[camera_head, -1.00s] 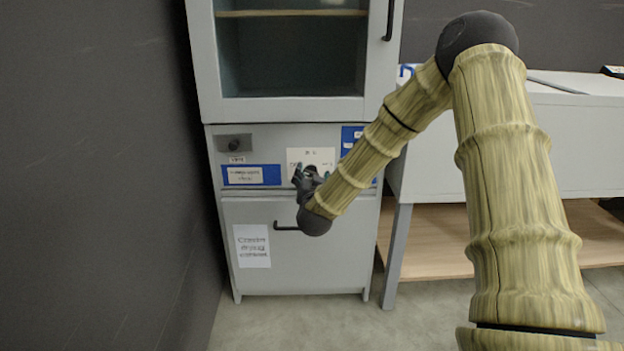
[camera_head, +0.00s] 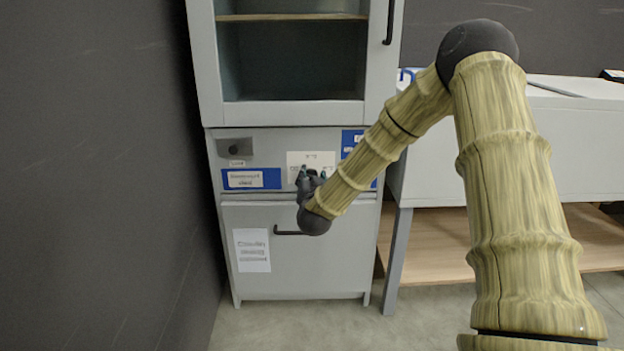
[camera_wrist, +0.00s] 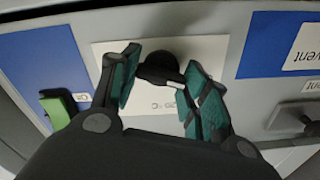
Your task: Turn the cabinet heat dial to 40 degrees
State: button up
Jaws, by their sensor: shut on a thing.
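The cabinet (camera_head: 290,268) is grey, with a control strip across its middle. The heat dial (camera_wrist: 160,68) is a dark round knob with a light pointer mark, on a white scale plate (camera_wrist: 216,50). My gripper (camera_wrist: 162,84) has its teal-padded fingers on either side of the dial and is shut on it. In the head view my gripper (camera_head: 310,176) sits in front of the white plate (camera_head: 322,158) and hides the dial. The printed degree numbers are too small or upside down to read, so I cannot tell the setting.
A green switch (camera_wrist: 55,112) is left of the plate in the wrist view. A grey vent knob (camera_wrist: 292,118) is on the right. Below the strip is a door with a black handle (camera_head: 289,233). A dark wall (camera_head: 90,180) stands left, a grey bench (camera_head: 500,150) right.

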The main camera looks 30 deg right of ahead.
jog(key=shift+s+f+m+b, duration=0.15)
jog(key=shift+m+b, duration=0.9)
jog(key=shift+m, duration=3.6)
jog(key=shift+w+f+m+b, duration=0.2)
jog(key=shift+m+b, duration=0.9)
jog(key=shift+m, duration=3.5)
jog(key=shift+s+f+m+b, duration=0.25)
jog(key=shift+m+b, duration=0.8)
jog(key=shift+m, duration=3.6)
jog(key=shift+w, duration=0.15)
jog(key=o, duration=0.9)
jog(key=shift+d, duration=0.1)
jog(key=shift+o, duration=0.6)
jog(key=shift+r, duration=0.2)
